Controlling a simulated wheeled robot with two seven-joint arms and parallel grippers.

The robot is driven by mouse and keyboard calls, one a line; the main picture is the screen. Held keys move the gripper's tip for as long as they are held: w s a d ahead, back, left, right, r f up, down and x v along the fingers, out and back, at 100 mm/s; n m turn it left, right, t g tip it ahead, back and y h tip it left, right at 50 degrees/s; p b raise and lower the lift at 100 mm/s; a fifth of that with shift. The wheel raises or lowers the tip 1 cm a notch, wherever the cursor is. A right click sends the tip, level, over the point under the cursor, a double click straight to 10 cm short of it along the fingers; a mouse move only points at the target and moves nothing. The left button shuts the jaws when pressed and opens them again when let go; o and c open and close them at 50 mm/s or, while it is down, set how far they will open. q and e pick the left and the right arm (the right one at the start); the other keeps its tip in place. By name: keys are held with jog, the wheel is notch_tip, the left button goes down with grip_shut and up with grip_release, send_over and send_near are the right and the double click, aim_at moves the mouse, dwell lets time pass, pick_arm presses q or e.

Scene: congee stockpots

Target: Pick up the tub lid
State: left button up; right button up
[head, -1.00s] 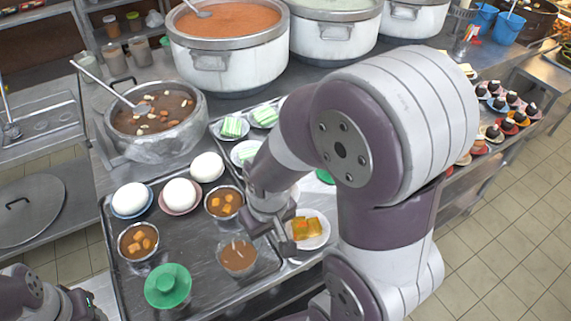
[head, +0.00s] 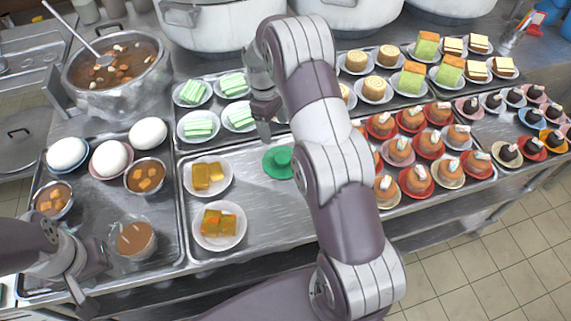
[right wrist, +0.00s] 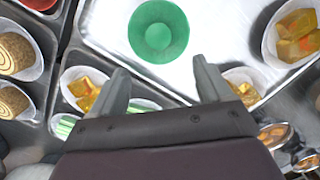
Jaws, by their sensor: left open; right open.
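The green tub lid (head: 280,162), round with a raised centre, lies flat on the middle tray, right of two plates of yellow cubes. In the right wrist view the lid (right wrist: 158,32) is beyond my fingertips, slightly left of centre. My right gripper (head: 264,128) is open and empty above the tray, just behind and left of the lid. Its two fingers (right wrist: 163,82) show apart in the right wrist view. My left gripper (head: 97,280) is open and empty over the front of the left tray, beside an uncovered tub of brown liquid (head: 135,240). My left arm hides part of that tray.
Plates of yellow cubes (head: 208,177) and green-white slices (head: 238,116) stand near the lid. Several cakes on red plates (head: 416,180) crowd the right. Large pots (head: 205,30) stand behind. The tray in front of the lid is bare.

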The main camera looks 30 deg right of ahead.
aim_at(282, 157)
jog(key=f, duration=0.1)
jog(key=s+f, duration=0.1)
jog(key=f, duration=0.1)
jog(key=shift+f+p, duration=0.2)
jog(key=shift+p, duration=0.15)
jog(key=f, duration=0.2)
jog(key=f+p, duration=0.1)
jog(key=f, duration=0.2)
jog(key=d+f+p, duration=0.1)
jog(key=f, duration=0.2)
jog(key=shift+s+d, duration=0.1)
jog(key=shift+s, duration=0.25)
jog(key=shift+d+f, duration=0.1)
jog(key=shift+f, duration=0.2)
jog(key=c, duration=1.1)
